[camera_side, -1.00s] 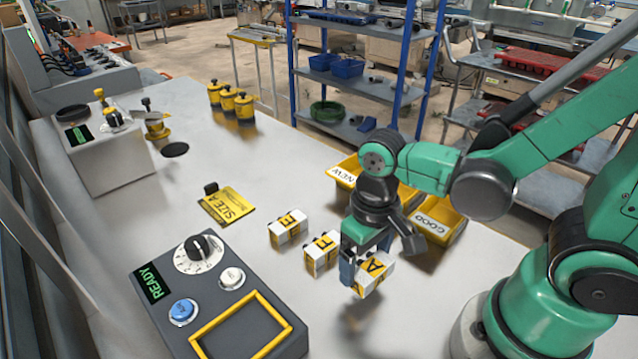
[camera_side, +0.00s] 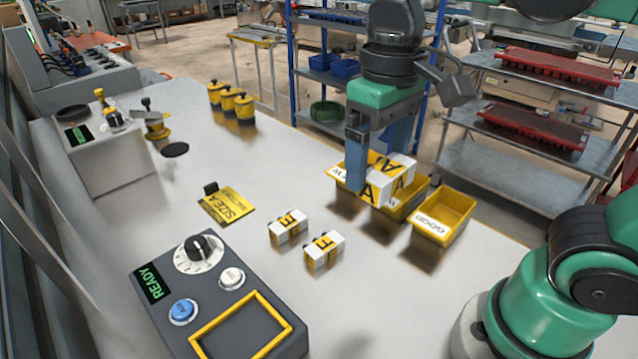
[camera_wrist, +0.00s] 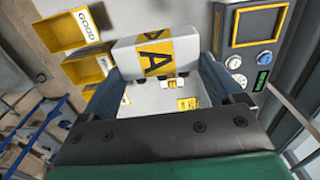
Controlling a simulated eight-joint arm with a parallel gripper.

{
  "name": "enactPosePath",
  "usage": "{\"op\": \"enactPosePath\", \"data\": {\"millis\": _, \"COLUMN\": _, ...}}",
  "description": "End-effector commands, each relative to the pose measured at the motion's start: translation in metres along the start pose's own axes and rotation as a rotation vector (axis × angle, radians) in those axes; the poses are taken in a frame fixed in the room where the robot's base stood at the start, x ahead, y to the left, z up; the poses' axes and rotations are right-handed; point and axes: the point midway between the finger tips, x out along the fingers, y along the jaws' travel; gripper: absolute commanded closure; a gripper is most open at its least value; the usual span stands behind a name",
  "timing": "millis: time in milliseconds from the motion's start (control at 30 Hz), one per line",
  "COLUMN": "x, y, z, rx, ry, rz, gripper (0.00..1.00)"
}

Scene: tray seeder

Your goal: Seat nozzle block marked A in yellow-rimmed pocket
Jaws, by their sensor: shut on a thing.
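My gripper (camera_side: 382,172) is shut on the nozzle block marked A (camera_side: 388,186), a white block with a yellow band. It holds the block up, in front of the yellow bins in the side view. In the wrist view the block (camera_wrist: 156,52) sits between the fingers with its A showing. The yellow-rimmed pocket (camera_side: 283,318) is on the dark control box at the front and looks empty. The pocket also shows at the top right of the wrist view (camera_wrist: 285,23). My gripper is well behind and to the right of it in the side view.
Two blocks marked E (camera_side: 288,228) and F (camera_side: 324,250) stand on the table between box and gripper. The control box (camera_side: 175,262) has a dial, buttons and a READY display. A yellow GOOD bin (camera_side: 458,212) stands right. A SIZE A card (camera_side: 228,205) lies left.

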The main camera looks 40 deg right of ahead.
Motion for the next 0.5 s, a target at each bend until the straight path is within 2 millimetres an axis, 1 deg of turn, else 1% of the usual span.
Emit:
{"op": "enactPosePath", "data": {"millis": 67, "x": -0.002, "y": -0.005, "z": -0.003, "rx": -0.103, "ry": 0.000, "rz": 0.000, "gripper": 0.73}}
{"op": "enactPosePath", "data": {"millis": 167, "x": -0.002, "y": -0.017, "z": -0.008, "rx": -0.335, "ry": 0.000, "rz": 0.000, "gripper": 0.73}}
{"op": "enactPosePath", "data": {"millis": 267, "x": 0.000, "y": -0.034, "z": -0.015, "rx": -0.649, "ry": 0.000, "rz": 0.000, "gripper": 0.73}}
{"op": "enactPosePath", "data": {"millis": 300, "x": 0.001, "y": -0.041, "z": -0.017, "rx": -0.787, "ry": 0.000, "rz": 0.000, "gripper": 0.73}}
{"op": "enactPosePath", "data": {"millis": 367, "x": 0.003, "y": -0.052, "z": -0.020, "rx": -0.991, "ry": 0.000, "rz": 0.000, "gripper": 0.73}}
{"op": "enactPosePath", "data": {"millis": 400, "x": 0.004, "y": -0.060, "z": -0.022, "rx": -1.128, "ry": -0.001, "rz": 0.000, "gripper": 0.73}}
{"op": "enactPosePath", "data": {"millis": 467, "x": 0.007, "y": -0.072, "z": -0.024, "rx": -1.332, "ry": -0.001, "rz": -0.001, "gripper": 0.73}}
{"op": "enactPosePath", "data": {"millis": 500, "x": 0.008, "y": -0.080, "z": -0.025, "rx": -1.469, "ry": -0.001, "rz": -0.001, "gripper": 0.73}}
